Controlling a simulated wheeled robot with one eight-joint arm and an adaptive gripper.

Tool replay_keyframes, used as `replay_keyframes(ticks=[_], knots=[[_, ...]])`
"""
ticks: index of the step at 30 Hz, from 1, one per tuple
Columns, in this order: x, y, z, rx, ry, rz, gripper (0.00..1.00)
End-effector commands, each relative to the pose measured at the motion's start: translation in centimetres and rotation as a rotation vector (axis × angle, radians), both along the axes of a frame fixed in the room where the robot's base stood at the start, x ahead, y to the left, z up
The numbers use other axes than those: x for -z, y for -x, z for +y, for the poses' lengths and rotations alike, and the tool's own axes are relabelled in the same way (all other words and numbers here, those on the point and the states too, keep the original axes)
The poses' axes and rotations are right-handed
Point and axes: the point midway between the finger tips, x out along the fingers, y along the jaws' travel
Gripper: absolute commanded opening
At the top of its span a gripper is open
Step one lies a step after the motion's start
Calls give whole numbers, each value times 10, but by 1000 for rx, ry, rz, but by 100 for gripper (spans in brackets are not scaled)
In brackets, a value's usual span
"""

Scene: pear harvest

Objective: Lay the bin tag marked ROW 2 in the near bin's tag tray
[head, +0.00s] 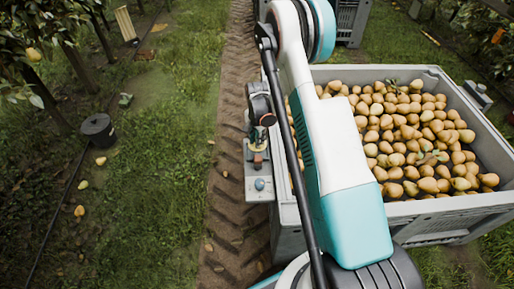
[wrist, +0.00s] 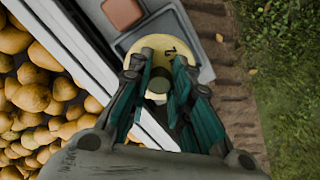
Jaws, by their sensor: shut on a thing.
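My gripper (wrist: 158,88) is shut on a round pale-yellow tag (wrist: 150,44), seen in the wrist view. A dark mark shows on the tag's face, but I cannot read it as ROW 2. The tag is over a grey shallow tray (wrist: 187,28) on the bin's side ledge. I cannot tell whether it touches the tray. In the head view my gripper (head: 260,118) is above the ledge (head: 253,190) on the near bin's left side; the tag is not clear there. The near bin (head: 300,215) is grey and full of pears (head: 415,135).
A reddish-brown block (wrist: 123,13) sits on the ledge beside the tray. Another grey bin (head: 352,18) stands behind.

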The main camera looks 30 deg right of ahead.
Motion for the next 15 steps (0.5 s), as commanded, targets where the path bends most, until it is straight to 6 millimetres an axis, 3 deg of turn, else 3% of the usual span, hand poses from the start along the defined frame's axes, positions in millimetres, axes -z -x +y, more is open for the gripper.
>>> replay_keyframes(ticks=[10, 15], knots=[[41, 0, 0, 0, 0, 0, 0], [43, 0, 0, 0, 0, 0, 0]])
